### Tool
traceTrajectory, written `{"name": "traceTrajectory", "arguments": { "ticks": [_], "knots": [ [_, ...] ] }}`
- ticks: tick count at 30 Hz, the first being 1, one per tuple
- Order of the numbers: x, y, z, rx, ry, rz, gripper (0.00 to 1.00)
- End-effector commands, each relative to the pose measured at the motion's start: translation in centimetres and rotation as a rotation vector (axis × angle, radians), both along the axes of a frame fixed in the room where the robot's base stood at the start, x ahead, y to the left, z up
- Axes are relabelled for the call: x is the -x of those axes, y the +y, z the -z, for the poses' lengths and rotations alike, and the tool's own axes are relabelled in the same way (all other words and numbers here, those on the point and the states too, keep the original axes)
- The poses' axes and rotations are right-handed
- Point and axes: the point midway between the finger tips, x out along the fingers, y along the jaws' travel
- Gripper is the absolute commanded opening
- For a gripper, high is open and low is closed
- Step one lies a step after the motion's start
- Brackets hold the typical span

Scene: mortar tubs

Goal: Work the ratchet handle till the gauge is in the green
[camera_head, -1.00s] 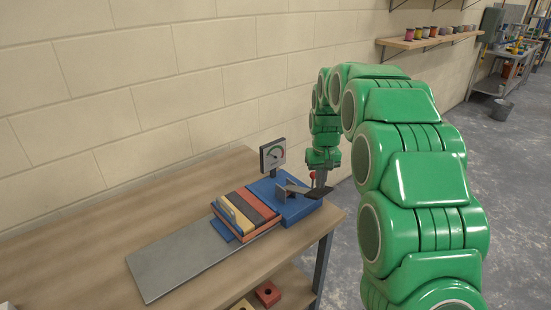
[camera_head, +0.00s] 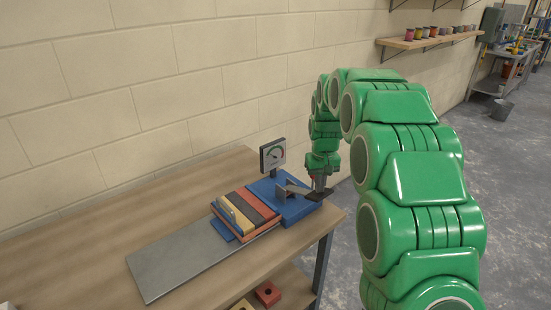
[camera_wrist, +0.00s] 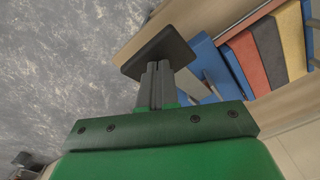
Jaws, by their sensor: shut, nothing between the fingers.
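The gauge (camera_head: 272,155) is a white dial in a dark frame on a post behind the blue ratchet unit (camera_head: 290,206). Coloured arcs show on it, but its needle is too small to read surely. A grey metal lever (camera_head: 293,188) runs from the unit to a flat dark pad (camera_head: 318,194). My gripper (camera_head: 320,188) is shut and empty, pointing down at this pad. In the wrist view the shut fingertips (camera_wrist: 157,68) lie over the dark pad (camera_wrist: 155,48); contact cannot be told. The blue unit (camera_wrist: 205,88) shows to the right.
A strapped stack of coloured slabs (camera_head: 248,212) sits left of the unit, near a grey plate (camera_head: 195,255) on the wooden table (camera_head: 85,270). The table's right edge is close to the pad. A block wall stands behind. Open floor lies right.

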Motion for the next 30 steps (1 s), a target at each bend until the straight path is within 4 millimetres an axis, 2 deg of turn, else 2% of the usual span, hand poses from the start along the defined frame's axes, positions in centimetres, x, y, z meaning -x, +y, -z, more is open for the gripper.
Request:
{"name": "traceTrajectory", "arguments": {
  "ticks": [30],
  "knots": [
    [0.0, 0.1, 5.5, -0.001, 0.0, 0.0, 0.0]
  ]
}}
